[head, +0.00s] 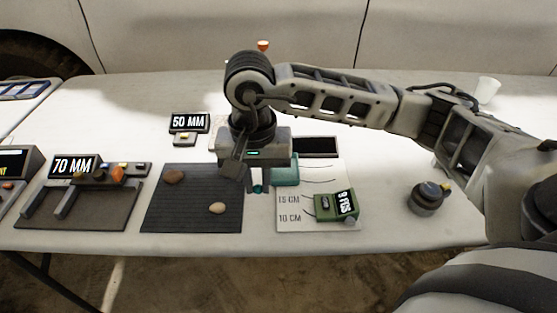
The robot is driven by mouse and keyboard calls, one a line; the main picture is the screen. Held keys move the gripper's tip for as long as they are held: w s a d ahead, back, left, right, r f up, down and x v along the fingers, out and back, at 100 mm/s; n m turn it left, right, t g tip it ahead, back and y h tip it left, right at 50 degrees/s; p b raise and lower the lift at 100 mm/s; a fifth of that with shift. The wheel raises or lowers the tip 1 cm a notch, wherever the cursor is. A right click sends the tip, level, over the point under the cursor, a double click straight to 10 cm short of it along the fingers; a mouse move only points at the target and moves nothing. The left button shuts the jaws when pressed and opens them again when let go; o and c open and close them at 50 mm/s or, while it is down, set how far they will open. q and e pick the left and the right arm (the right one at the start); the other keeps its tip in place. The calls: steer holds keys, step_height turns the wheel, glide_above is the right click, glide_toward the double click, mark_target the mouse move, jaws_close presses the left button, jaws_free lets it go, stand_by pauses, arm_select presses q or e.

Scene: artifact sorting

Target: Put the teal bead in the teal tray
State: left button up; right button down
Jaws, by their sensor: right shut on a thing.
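My right gripper (258,189) points down near the middle of the table. It is shut on a small teal bead (258,187), which shows between its fingertips and is partly hidden by them. A teal tray (287,176) lies just right of and behind the fingers, partly covered by the gripper body. The bead appears apart from the tray, to its left; its exact height above the table is hard to tell. My left gripper is not in view.
A dark mat (180,207) with a brown stone (174,177) and a pale stone (217,208) lies left of the gripper. A green scale (336,205) sits on a marked white sheet. A dark round device (427,197) stands to the right. A 70 MM gauge (74,167) is at left.

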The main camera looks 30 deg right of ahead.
steer(key=m, duration=0.1)
steer(key=r+m, duration=0.1)
steer(key=m, duration=0.1)
steer(key=shift+s+a+r+p, duration=0.1)
steer(key=shift+s+a+p, duration=0.05)
steer(key=shift+s+p, duration=0.2)
step_height(320, 180, up, 2)
steer(key=m+p, duration=0.3)
steer(key=m, duration=0.9)
steer(key=m+p, duration=0.2)
steer(key=m, duration=1.1)
glide_above(285, 177)
steer(key=a, duration=0.1)
steer(key=f, duration=0.7)
steer(key=shift+s, duration=0.3)
steer(key=shift+w+d+f, duration=0.3)
steer(key=shift+d+f, duration=0.15)
steer(key=shift+f, duration=0.35)
step_height(285, 177, down, 2)
steer(key=shift+a+f, duration=0.1)
steer(key=shift+f, duration=0.1)
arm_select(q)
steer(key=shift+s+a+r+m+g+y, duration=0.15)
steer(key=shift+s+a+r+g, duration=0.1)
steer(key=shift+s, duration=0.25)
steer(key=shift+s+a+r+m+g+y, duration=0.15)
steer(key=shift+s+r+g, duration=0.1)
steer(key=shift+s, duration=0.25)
arm_select(e)
steer(key=shift+f, duration=0.2)
